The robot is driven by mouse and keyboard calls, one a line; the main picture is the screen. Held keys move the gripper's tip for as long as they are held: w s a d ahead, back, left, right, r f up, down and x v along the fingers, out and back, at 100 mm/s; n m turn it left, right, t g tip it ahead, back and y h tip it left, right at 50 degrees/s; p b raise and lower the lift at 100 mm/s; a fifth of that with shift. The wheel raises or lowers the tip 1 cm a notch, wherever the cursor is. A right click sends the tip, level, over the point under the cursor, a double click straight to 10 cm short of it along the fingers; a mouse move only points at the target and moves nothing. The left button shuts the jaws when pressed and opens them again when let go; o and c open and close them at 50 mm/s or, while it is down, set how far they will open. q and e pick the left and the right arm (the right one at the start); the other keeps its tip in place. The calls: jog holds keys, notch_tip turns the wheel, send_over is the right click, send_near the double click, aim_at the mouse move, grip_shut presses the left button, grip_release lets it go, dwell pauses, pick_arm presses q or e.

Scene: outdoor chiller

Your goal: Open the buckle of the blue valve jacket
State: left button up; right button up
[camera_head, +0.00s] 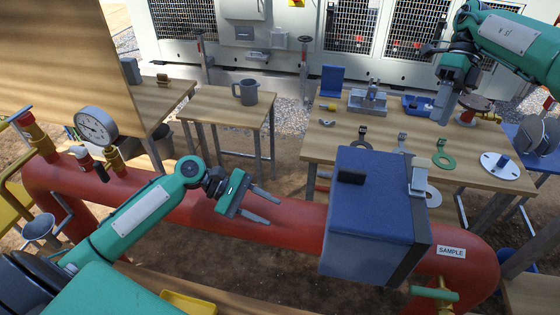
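The blue valve jacket (375,195) is a box-shaped cover around the red pipe (290,222), right of centre. A grey buckle-like piece (418,178) sits at the right edge of its top and looks closed down. A black tab (351,176) lies on the top's left part. My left gripper (273,212) is open and empty, above the pipe to the left of the jacket, with its two fingers pointing right. My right gripper (444,108) hangs at the upper right over the back table, apart from the jacket; its fingers overlap from this angle.
A wooden table (325,145) with several tools and parts stands behind the jacket. A smaller table (215,108) holds a grey mug (245,92). A pressure gauge (96,127) rises from the pipe at left. A SAMPLE label (451,251) is right of the jacket.

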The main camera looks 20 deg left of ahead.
aim_at(342, 180)
pick_arm(q)
jog(key=w+d+r+n+t+h, duration=0.15)
jog(key=w+r+n+h, duration=0.35)
jog(key=r, duration=0.6)
jog(key=shift+n+y, duration=0.4)
jog(key=shift+n, duration=0.3)
jog(key=x, duration=1.4)
jog(key=shift+w+d+f, duration=0.1)
jog(key=shift+w, duration=0.15)
